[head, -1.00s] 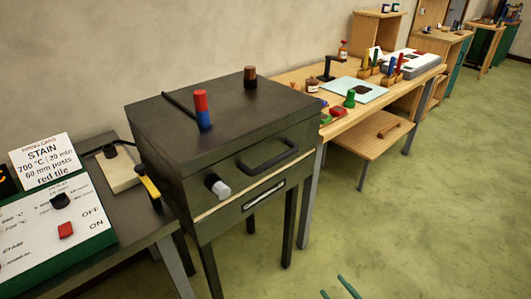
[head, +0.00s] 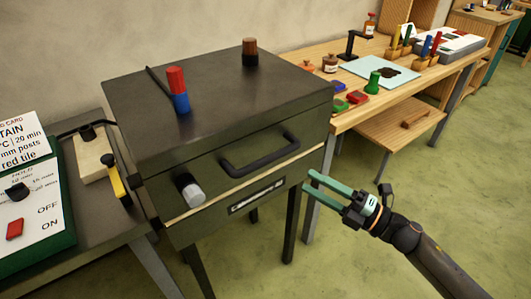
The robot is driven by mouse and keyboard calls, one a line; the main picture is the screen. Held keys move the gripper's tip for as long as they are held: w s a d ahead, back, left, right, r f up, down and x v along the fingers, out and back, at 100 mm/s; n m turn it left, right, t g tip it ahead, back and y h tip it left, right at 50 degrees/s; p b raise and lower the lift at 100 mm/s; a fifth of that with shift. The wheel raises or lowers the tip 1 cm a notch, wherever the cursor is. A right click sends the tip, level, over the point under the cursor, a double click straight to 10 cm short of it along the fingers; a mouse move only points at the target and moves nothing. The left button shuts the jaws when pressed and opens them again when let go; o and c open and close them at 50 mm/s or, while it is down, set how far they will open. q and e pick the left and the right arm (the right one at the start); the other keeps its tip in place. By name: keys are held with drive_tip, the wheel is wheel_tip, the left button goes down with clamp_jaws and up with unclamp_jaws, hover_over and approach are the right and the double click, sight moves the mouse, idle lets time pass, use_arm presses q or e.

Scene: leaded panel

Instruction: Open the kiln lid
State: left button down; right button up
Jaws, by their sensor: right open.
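The kiln (head: 215,200) is a dark olive box on legs, with its lid (head: 215,95) shut. A black bar handle (head: 260,154) sits on the lid's front face. A grey-white cylindrical knob (head: 190,189) sticks out at the front left. A red and blue post (head: 178,90) and a brown post (head: 250,52) stand on the lid top. My right gripper (head: 315,183) has green fingers, open and empty. In the picture it is right of and below the handle, in front of the kiln's right side, apart from the handle. My left gripper is not in view.
A side table on the left holds a control board (head: 35,200) and a yellow-handled tool (head: 116,178). A wooden bench (head: 400,85) with colored blocks and a mat stands right of the kiln. The green floor (head: 350,265) in front is clear.

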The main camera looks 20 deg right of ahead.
sight(268, 158)
drive_tip(key=p+x, duration=0.2)
drive_tip(key=x, duration=1)
drive_tip(key=shift+w+a+r, duration=0.15)
drive_tip(key=shift+c, duration=0.2)
clamp_jaws()
idle(1.0)
